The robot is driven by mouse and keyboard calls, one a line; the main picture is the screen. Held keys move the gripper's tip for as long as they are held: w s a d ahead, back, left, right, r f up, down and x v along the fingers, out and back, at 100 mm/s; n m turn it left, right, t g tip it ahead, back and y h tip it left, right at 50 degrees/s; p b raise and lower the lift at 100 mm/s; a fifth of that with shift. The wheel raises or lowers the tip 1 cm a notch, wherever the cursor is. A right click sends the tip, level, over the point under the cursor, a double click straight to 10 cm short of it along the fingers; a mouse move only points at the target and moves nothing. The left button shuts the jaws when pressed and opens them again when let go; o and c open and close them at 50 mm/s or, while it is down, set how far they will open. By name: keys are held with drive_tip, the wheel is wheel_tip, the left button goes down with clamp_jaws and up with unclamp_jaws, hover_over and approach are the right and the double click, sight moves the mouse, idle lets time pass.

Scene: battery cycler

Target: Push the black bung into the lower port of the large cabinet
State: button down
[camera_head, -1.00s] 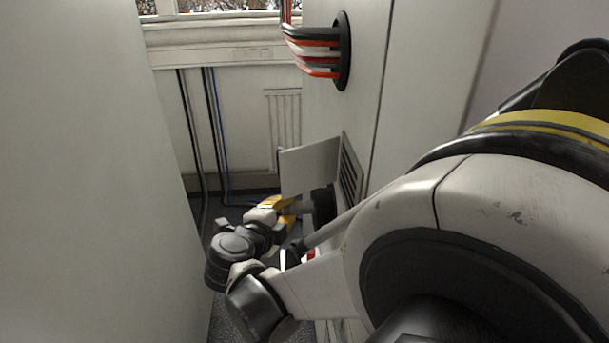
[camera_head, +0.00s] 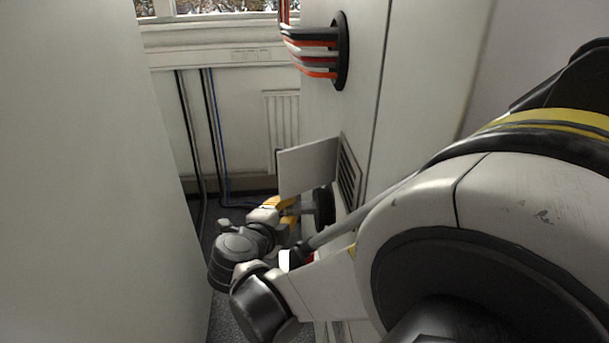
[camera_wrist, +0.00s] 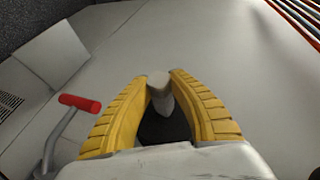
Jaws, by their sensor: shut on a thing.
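The large cabinet (camera_head: 352,110) has a pale side face along the right of the aisle. The black bung (camera_head: 324,206) is a dark round piece with a grey stem, low against that face, below the flap. My gripper (camera_head: 291,208) is shut on the stem with its yellow fingers, left of the bung. In the wrist view, my gripper (camera_wrist: 160,85) has its fingers on both sides of the pale stem, and the dark bung (camera_wrist: 162,127) shows between them. The lower port is hidden behind the bung, so I cannot tell how deep it sits.
An open flap (camera_head: 308,167) and a vent (camera_head: 348,178) are just above. A bent lever with a red grip (camera_wrist: 80,103) stands close to my left finger. Cables (camera_head: 315,55) enter a higher port. A pale panel (camera_head: 80,170) bounds the narrow aisle on the left.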

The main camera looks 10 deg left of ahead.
drive_tip(key=shift+w+d, duration=0.25)
drive_tip(key=shift+d, duration=0.9)
idle(0.4)
unclamp_jaws()
idle(0.3)
